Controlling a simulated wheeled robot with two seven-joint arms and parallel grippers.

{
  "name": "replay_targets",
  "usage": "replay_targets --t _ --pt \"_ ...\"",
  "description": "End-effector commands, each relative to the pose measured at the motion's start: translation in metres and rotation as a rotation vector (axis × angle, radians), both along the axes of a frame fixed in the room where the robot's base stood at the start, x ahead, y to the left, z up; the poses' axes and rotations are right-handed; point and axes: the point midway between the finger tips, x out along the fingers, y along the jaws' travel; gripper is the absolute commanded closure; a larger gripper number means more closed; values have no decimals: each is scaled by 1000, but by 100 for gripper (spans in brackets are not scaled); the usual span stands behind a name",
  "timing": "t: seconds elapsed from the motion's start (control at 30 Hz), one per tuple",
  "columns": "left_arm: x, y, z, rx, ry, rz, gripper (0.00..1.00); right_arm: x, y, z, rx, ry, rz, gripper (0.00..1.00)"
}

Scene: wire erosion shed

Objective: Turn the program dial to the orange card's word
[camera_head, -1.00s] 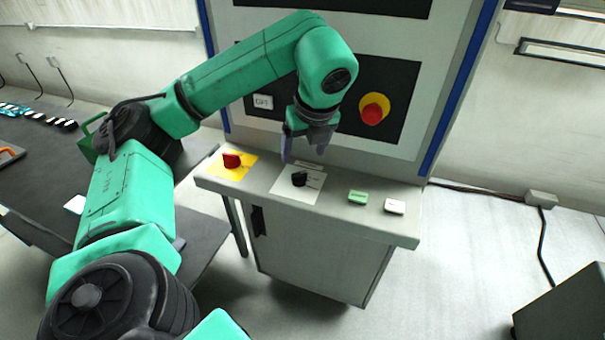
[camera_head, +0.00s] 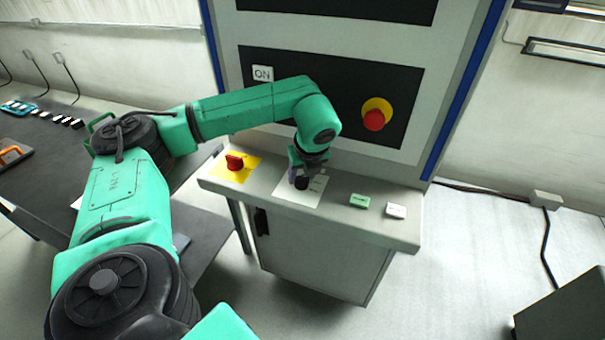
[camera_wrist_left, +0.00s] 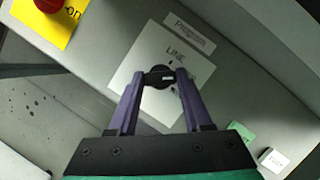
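The program dial (camera_wrist_left: 160,77) is a black knob on a white plate (camera_wrist_left: 138,62) on the console's sloped top. The plate reads "LINE" above the dial; other marks to its right are too small or covered to read. A label (camera_wrist_left: 188,32) reading "program" lies beyond it. My left gripper (camera_wrist_left: 160,80) points down over the dial, one fingertip on either side, apart from each other; I cannot tell whether they touch it. In the head view the left gripper (camera_head: 301,176) hides part of the dial. I cannot make out an orange card. My right gripper is out of view.
A red knob (camera_head: 235,162) on a yellow plate is left of the dial. Green (camera_head: 360,201) and white (camera_head: 396,211) buttons are on the right.

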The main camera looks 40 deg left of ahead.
Motion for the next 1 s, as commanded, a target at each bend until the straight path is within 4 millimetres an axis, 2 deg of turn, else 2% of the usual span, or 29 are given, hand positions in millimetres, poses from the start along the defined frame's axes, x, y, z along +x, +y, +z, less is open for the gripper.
replay_targets --t 0.27,0.47,0.8,1.0 --pt "0 0 -2 -1 -1 -31 100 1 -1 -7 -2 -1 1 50" --pt "-1 1 -5 -2 -1 -123 100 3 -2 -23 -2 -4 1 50" --pt "-2 2 -6 0 -3 -402 100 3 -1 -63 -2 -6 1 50" --pt "-2 3 -4 -1 -2 -578 100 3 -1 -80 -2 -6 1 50"
